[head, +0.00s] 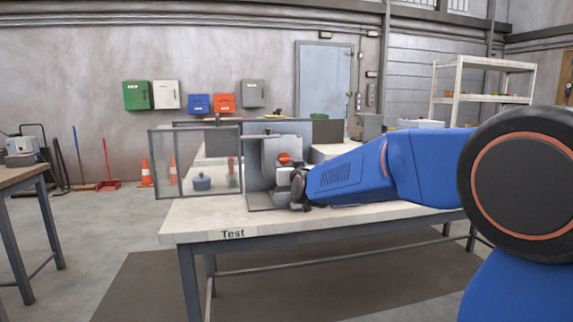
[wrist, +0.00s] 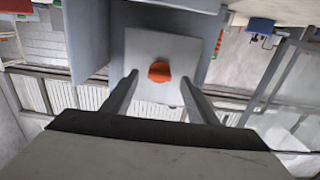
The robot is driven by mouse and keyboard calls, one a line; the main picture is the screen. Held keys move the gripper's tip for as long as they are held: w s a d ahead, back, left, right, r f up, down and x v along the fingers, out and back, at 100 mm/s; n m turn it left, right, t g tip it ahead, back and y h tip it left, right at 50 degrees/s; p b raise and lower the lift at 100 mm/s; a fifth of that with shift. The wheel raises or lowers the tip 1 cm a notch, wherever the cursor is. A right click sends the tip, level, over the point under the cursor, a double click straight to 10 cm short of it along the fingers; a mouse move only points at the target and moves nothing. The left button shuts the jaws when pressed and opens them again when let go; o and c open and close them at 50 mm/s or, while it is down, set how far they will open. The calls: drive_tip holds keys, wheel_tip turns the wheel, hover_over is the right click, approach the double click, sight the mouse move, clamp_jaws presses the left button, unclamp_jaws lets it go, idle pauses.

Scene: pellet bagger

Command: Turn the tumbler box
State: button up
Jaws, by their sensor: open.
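A light grey square-faced box with a round orange-red knob (wrist: 158,71) on it, which looks like the tumbler box (wrist: 143,52), lies ahead of my gripper in the wrist view. In the head view the orange-red knob (head: 284,158) shows above the end of my arm, inside a grey open-fronted housing (head: 256,183) on the table. My gripper (wrist: 160,82) is open, with one finger on each side of the box's lower part and nothing clearly held. I cannot tell whether the fingers touch the box. In the head view my wrist hides part of the box and most of my fingers.
A framed clear door (head: 182,165) stands swung open at the left of the housing. The housing stands on the table marked Test (head: 200,222). The table front left of my gripper is mostly bare.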

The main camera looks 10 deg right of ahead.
sight(286, 162)
drive_tip(key=shift+w, duration=1.8)
clamp_jaws()
